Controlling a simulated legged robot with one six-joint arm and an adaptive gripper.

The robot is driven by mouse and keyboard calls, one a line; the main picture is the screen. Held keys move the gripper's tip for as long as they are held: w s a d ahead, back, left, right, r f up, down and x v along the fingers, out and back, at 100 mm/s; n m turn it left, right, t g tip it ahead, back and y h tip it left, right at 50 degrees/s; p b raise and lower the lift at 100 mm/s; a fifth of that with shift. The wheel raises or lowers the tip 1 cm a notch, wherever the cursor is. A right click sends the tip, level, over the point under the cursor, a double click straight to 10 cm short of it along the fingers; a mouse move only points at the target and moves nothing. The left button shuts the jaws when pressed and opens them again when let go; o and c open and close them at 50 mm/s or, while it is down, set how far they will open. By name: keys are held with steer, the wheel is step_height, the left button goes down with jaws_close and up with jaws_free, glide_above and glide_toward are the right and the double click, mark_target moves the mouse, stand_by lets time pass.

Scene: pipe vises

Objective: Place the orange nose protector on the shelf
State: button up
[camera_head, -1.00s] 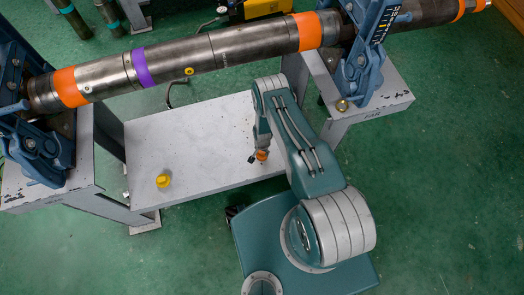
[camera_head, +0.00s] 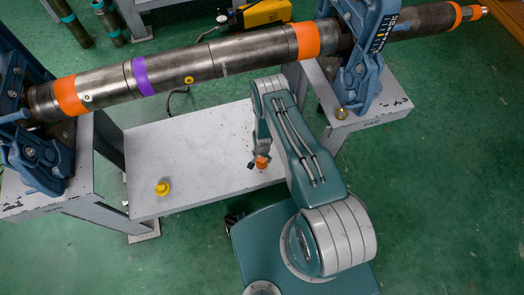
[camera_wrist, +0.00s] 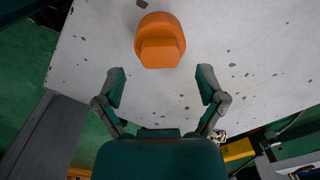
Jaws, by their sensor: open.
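The orange nose protector (camera_wrist: 160,42) stands on the pale, speckled shelf (camera_wrist: 250,50) in the wrist view, just beyond my fingertips. It has a round body with a flat-faced raised part. In the head view the orange nose protector (camera_head: 262,162) shows near the right part of the shelf (camera_head: 200,150), partly covered by my gripper. My gripper (camera_wrist: 161,82) is open, its two fingers spread wide and empty. The orange piece lies ahead of the gap between them, apart from both fingers.
A yellow protector (camera_head: 162,188) stands on the shelf's left front. A long steel pipe (camera_head: 185,68) with orange and purple bands spans behind, held in blue vises (camera_head: 362,60) on grey stands. A yellow case (camera_head: 266,13) sits at the back. The shelf's middle is clear.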

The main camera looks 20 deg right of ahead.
mark_target(262, 160)
step_height(262, 160, up, 10)
steer(key=shift+f, duration=0.15)
steer(key=shift+s, duration=0.1)
stand_by(0.6)
